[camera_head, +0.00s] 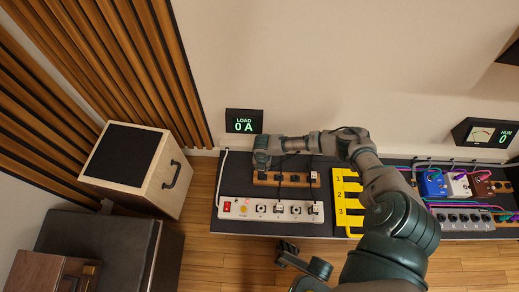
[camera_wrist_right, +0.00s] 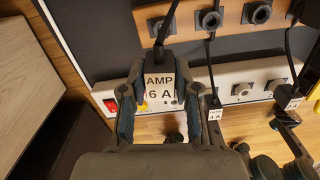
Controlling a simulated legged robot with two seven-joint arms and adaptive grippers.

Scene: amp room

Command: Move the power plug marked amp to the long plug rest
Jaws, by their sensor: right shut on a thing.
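The amp plug (camera_wrist_right: 160,82) is a white block labelled "AMP 6 A" with a black cable at its top in the wrist view. My right gripper (camera_wrist_right: 161,72) is shut on it, one finger at each side. In the head view the right gripper (camera_head: 262,164) is over the left end of the long wooden plug rest (camera_head: 292,180), and hides the plug. The rest also shows in the wrist view (camera_wrist_right: 231,24), with round sockets. I cannot tell whether the plug touches it. My left gripper (camera_head: 300,257) is low in the head view, its jaw state unclear.
A white power strip (camera_head: 235,209) with a red switch lies in front of the rest, with other plugs and cables. A yellow numbered rack (camera_head: 347,202) stands right of it, under my arm. Pedals (camera_head: 433,184) sit further right. A display (camera_head: 244,121) reads "LOAD 0 A".

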